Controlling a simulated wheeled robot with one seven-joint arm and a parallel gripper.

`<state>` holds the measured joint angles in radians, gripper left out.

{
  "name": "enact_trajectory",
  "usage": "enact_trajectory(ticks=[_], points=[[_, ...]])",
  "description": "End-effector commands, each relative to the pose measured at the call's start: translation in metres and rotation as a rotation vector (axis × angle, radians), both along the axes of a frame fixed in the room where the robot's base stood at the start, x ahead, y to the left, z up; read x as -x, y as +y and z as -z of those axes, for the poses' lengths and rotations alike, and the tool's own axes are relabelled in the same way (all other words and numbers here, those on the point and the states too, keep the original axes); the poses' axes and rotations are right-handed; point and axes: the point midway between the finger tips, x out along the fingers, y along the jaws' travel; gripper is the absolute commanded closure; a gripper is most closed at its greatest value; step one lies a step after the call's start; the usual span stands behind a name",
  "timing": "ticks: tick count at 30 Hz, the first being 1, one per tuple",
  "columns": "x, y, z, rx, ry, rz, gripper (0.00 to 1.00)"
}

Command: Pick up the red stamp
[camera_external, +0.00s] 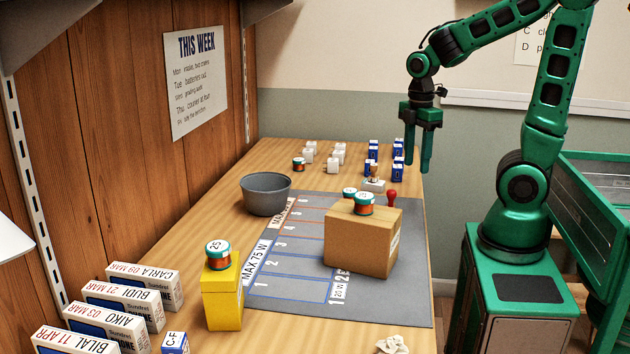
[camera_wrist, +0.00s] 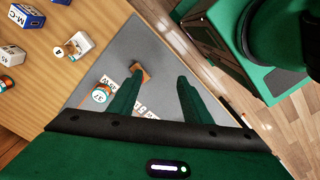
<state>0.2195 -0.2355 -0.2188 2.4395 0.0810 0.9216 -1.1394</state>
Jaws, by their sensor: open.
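The red stamp (camera_external: 392,198) stands on the grey mat (camera_external: 300,294) behind the brown box, its round red handle up and its lower part hidden. In the wrist view the red stamp (camera_wrist: 138,68) shows just beyond the tip of the left finger, with an orange-brown base. My gripper (camera_external: 414,160) is open and empty, fingers down, above the far right part of the table and clear of the stamp. In the wrist view my gripper (camera_wrist: 158,80) shows its two green fingers wide apart, with only mat and floor between them.
The brown box (camera_external: 358,242), with spools on top, stands in front of the stamp. Blue-and-white boxes (camera_external: 397,171) stand farther back. A grey bowl (camera_external: 265,196) is left. The table's right edge is near.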

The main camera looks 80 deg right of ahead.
Motion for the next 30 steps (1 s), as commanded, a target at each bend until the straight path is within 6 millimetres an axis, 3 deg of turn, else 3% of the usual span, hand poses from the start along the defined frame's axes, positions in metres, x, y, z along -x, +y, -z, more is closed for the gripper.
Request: enact_trajectory(ticks=[6, 12, 17, 30], points=[[-0.037, -0.009, 0.016, -0.003, 0.002, -0.461, 0.55], [-0.059, -0.013, 0.027, -0.005, 0.000, -0.752, 0.55], [-0.064, -0.014, 0.032, -0.006, -0.002, -0.840, 0.55], [-0.064, -0.014, 0.084, -0.007, -0.001, -0.844, 0.55]])
